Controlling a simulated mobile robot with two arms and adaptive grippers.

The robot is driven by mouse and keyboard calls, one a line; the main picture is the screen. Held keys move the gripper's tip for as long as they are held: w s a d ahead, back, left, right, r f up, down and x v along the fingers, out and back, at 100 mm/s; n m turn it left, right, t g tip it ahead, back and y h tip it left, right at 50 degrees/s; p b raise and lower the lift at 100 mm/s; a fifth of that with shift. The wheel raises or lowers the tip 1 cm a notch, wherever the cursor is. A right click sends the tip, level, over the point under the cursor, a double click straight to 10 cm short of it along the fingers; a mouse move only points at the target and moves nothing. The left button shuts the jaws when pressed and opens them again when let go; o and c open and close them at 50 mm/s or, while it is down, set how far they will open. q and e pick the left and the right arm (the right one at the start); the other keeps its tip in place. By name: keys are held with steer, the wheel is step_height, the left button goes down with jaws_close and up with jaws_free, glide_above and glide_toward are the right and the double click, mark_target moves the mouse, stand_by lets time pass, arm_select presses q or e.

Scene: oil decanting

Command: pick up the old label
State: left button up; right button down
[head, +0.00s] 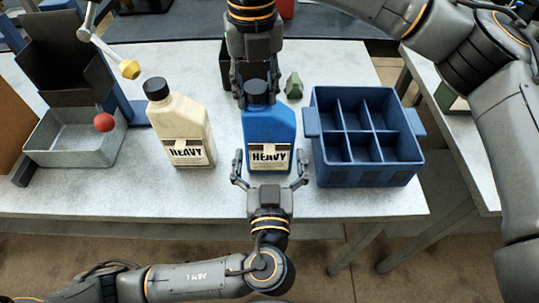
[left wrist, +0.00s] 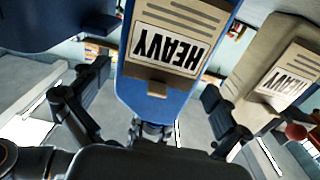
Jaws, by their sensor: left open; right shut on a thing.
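A blue bottle (head: 268,125) with a dark cap stands upright on the table. Its front carries a tan and white label (head: 269,157) reading HEAVY. The label shows upside down and close in the left wrist view (left wrist: 170,48), with a small tan tab (left wrist: 157,90) at its edge. My left gripper (head: 270,168) is open in front of this label, fingers spread to either side and holding nothing. My right gripper (head: 257,92) comes from behind and is shut on the blue bottle near its cap. A cream bottle (head: 182,122) to the left carries a similar HEAVY label (head: 187,151).
A blue divided crate (head: 366,176) stands close on the right. A green object (head: 293,86) lies behind the blue bottle. At left are a grey metal tray (head: 60,152), a red ball (head: 104,122) and a yellow-tipped lever (head: 129,69). The table's front edge is clear.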

arm_select(q)
steer(key=shift+w, duration=0.2)
arm_select(e)
steer(key=shift+r, duration=0.1)
arm_select(q)
steer(key=shift+s, duration=0.1)
arm_select(e)
steer(key=shift+s, duration=0.1)
arm_select(q)
steer(key=c, duration=0.7)
steer(key=shift+o, duration=0.2)
steer(key=shift+r, duration=0.1)
